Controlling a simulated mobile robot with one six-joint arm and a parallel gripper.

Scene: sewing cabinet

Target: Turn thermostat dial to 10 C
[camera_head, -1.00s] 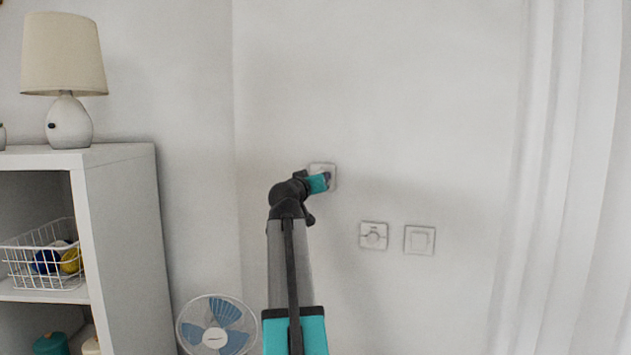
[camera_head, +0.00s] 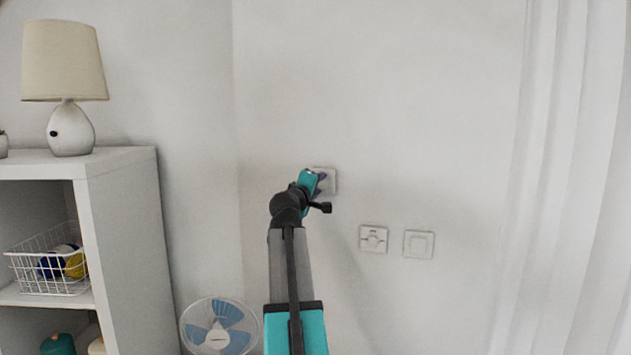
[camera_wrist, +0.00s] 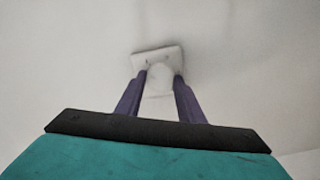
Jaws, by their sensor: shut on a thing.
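A white square wall plate (camera_head: 331,176) is on the wall at the end of my arm, partly hidden by my gripper. The same plate shows at the top of the wrist view (camera_wrist: 146,56). A white rounded dial (camera_wrist: 160,74) stands out from it. My gripper (camera_wrist: 161,76) has its two purple fingers on either side of the dial, shut on it. In the head view my gripper (camera_head: 322,182) is at the plate. The plate appears slightly tilted in the wrist view. I cannot read any scale or pointer on the dial.
Lower right on the wall are a plate with a round part (camera_head: 373,239) and a plain square switch (camera_head: 418,244). A shelf (camera_head: 122,230) with a lamp (camera_head: 66,90) stands left, a fan (camera_head: 218,326) below, a curtain (camera_head: 575,170) right. The wall around is bare.

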